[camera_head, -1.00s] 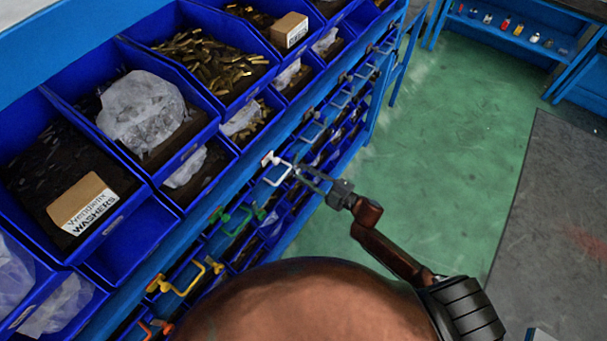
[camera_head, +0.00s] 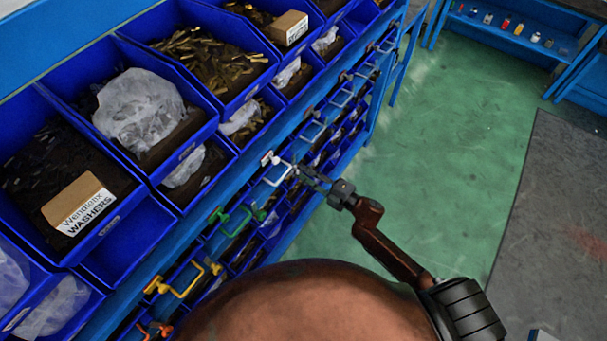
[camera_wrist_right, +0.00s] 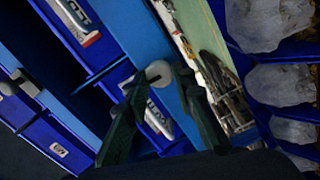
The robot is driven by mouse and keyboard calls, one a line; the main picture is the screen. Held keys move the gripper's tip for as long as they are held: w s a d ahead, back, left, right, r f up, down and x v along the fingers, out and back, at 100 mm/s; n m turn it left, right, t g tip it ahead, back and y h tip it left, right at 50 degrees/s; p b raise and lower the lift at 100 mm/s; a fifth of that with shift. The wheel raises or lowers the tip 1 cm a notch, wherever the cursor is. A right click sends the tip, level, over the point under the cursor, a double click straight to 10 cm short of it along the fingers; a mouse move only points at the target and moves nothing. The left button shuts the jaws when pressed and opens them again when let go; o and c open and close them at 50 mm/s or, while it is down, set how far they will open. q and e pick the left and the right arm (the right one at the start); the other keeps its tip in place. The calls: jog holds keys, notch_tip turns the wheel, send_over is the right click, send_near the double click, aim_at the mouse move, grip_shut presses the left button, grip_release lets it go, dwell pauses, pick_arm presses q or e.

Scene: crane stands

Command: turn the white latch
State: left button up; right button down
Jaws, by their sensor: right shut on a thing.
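The white latch (camera_head: 274,173) is a bent white handle on the blue rail of the rack, in the middle of the head view. My right gripper (camera_head: 301,170) reaches it from the lower right and is shut on its right end. In the right wrist view the latch's round white end (camera_wrist_right: 158,72) shows at the tips of the dark green fingers of my right gripper (camera_wrist_right: 160,88). The rest of the latch is hard to make out there. My left gripper is not in view.
A green latch (camera_head: 236,219) and a yellow latch (camera_head: 178,284) sit nearer on the same rail, with more latches farther along. Blue bins of hardware stand above, one holding a washers box (camera_head: 80,204). The green floor (camera_head: 440,150) to the right is clear.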

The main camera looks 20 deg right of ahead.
jog(key=shift+s+a+f, duration=0.1)
jog(key=shift+s+a, duration=0.05)
jog(key=c, duration=1.7)
grip_release()
jog(key=shift+c, duration=0.2)
jog(key=shift+o, duration=0.6)
jog(key=v, duration=1.2)
